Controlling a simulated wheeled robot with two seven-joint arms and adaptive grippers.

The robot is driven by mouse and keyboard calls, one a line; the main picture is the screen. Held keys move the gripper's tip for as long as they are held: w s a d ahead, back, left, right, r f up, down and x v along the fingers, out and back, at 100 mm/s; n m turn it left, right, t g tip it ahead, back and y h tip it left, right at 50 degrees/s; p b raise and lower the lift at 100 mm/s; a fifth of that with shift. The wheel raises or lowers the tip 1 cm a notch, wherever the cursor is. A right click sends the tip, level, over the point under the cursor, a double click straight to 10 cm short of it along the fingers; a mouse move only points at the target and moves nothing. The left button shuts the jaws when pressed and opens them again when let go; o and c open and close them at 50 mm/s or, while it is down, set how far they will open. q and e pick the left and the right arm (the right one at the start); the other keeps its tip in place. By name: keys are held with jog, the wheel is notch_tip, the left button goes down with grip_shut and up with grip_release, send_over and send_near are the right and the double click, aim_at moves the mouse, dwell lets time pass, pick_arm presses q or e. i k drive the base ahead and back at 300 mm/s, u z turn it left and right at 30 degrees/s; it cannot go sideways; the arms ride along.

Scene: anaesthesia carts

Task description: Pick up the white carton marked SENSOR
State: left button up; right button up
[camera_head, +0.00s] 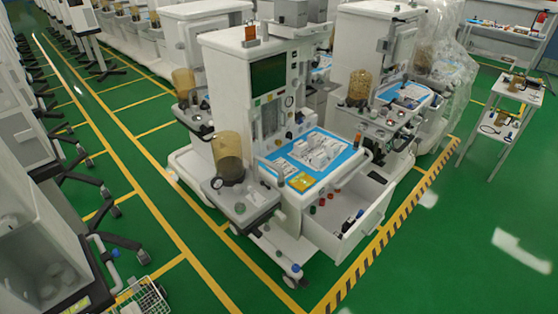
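I cannot make out a white carton marked SENSOR, because any lettering is too small to read. Several small white items (318,150) lie on the blue mat (345,160) on top of the nearest anaesthesia cart (218,62). One of them may be the carton, but I cannot tell. A yellow packet (301,182) lies at the mat's front corner. Neither of my grippers is in view.
The nearest cart's drawer (345,225) stands open with small items inside. An amber canister (228,157) stands at its left. More carts stand behind. A shelf trolley (510,105) stands at the right. A wire basket (145,298) sits lower left. Green floor (460,250) is clear at right.

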aim_at(319, 159)
jog(key=z, duration=1.7)
jog(key=i, duration=3.75)
jog(key=u, duration=3.9)
jog(key=i, duration=0.4)
jog(key=u, duration=0.05)
